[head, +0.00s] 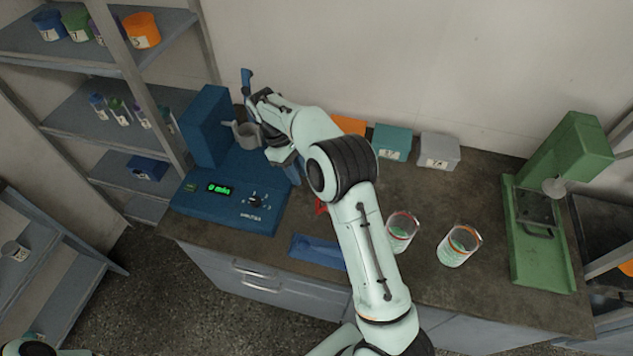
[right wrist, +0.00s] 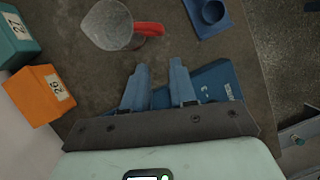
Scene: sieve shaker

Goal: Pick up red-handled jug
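The red-handled jug (right wrist: 108,26) is clear with a red handle (right wrist: 148,29) and stands on the bench in the right wrist view. In the head view my arm hides most of it, and only a bit of red handle (head: 320,206) shows. My right gripper (head: 293,174) is above the bench beside the blue shaker. In the right wrist view its two blue fingers (right wrist: 158,75) are apart with nothing between them. The jug is ahead of the fingertips, a little to the left, and not touched. My left gripper is not in view.
The blue shaker (head: 226,213) stands left of my right gripper. Orange (right wrist: 46,93) and teal (right wrist: 13,38) labelled boxes stand by the wall. A blue tray (head: 317,250) lies at the front edge. Two glass beakers (head: 401,232) (head: 459,246) and a green machine (head: 537,235) are to the right.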

